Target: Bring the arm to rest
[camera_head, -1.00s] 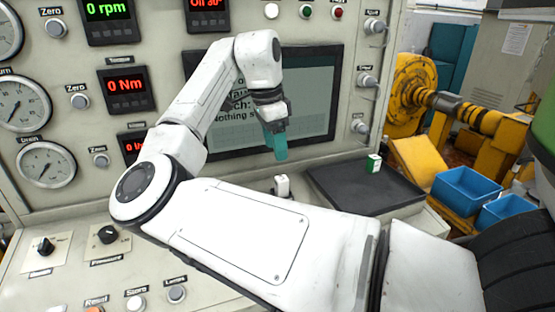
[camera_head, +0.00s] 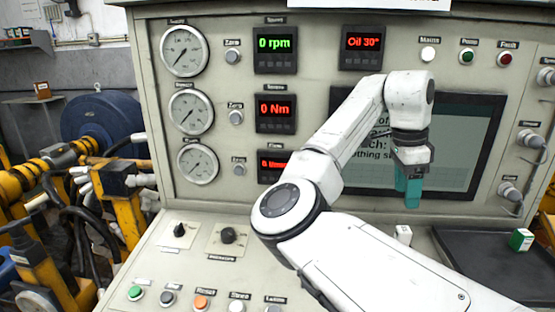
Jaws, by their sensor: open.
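My white arm reaches in from the lower right, bends at the elbow and rises toward the screen. My gripper (camera_head: 412,200) hangs at its end with teal fingers pointing down, in front of the lower part of the dark screen (camera_head: 465,180). The fingers are apart and hold nothing that I can see. Part of the screen's text is hidden behind my arm.
The control panel (camera_head: 310,20) carries gauges, red and green displays and a sloping desk with knobs and buttons. Yellow and blue machinery (camera_head: 105,125) stands at left.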

